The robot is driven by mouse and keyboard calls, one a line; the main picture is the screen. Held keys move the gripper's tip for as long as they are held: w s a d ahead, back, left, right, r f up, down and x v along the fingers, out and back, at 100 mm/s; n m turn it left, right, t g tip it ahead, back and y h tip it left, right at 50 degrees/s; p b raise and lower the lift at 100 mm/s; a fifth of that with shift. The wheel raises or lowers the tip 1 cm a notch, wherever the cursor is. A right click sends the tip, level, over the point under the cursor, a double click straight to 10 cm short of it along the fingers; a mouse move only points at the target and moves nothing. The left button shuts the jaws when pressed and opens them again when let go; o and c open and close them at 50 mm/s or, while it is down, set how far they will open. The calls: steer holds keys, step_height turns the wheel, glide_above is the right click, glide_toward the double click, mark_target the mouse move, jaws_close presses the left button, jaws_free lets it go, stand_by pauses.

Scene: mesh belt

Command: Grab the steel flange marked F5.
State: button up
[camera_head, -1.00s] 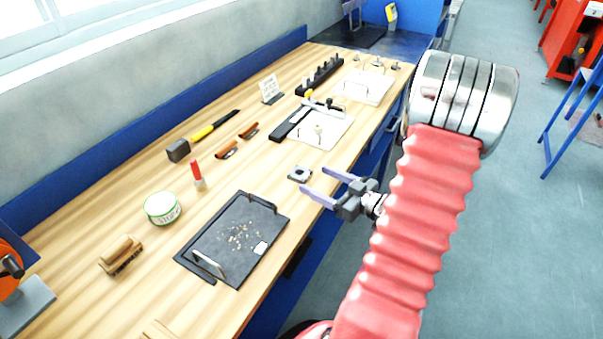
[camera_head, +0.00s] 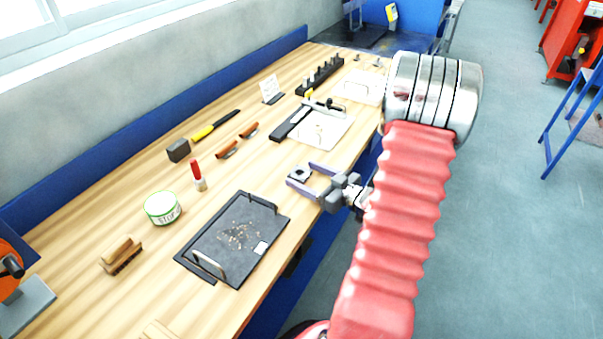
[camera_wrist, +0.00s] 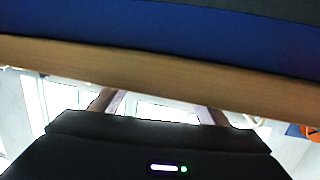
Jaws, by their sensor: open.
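A small grey square flange with a round dark hole (camera_head: 299,172) lies on the wooden bench near its front edge, in the head view. Its F5 mark is too small to read. My gripper (camera_head: 302,176) is open, with one finger on each side of the flange in the picture. I cannot tell whether the fingers touch it or how high they are above the wood. In the wrist view the gripper's fingers (camera_wrist: 158,108) are spread before a wooden edge, and the flange does not show there.
A black tray with handles (camera_head: 210,238) lies just left of the flange. A white board with a handle (camera_head: 322,130) lies beyond it. Bare wood surrounds the flange.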

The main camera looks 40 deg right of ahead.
mark_target(307, 176)
steer(key=shift+c, duration=0.2)
stand_by(0.3)
steer(key=c, duration=1.4)
steer(key=shift+r, duration=0.1)
steer(key=shift+c, duration=0.2)
step_height(307, 176, up, 10)
stand_by(0.5)
